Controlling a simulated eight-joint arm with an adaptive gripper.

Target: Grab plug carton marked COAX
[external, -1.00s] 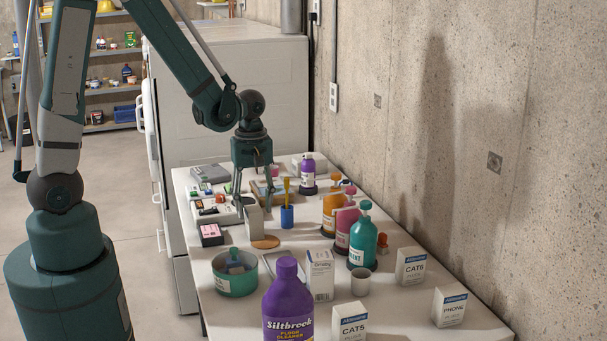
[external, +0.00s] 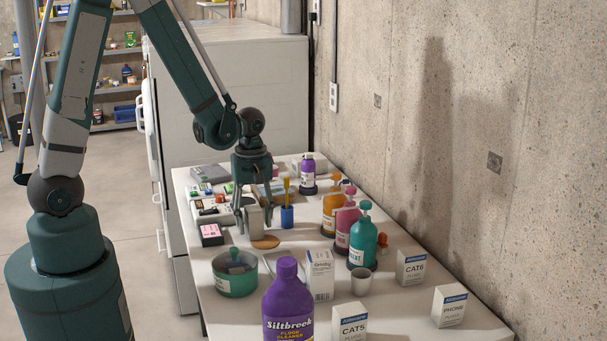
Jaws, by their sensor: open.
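My gripper (external: 253,208) points down over the counter, open, with its fingers around or beside a small grey-white carton (external: 254,219). I cannot tell whether they touch it. No label on that carton is readable, and I can read COAX nowhere. Three similar white cartons with blue bands stand in front and to the right. They are marked CAT5 (external: 349,324), CAT6 (external: 411,267) and PHONE (external: 449,306).
A blue cup with a yellow-handled tool (external: 287,216) stands close right of my gripper. Pump bottles, a teal one (external: 362,243) nearest, stand farther right. A green tin (external: 235,275), a purple cleaner bottle (external: 287,305) and a white box (external: 320,276) stand in front.

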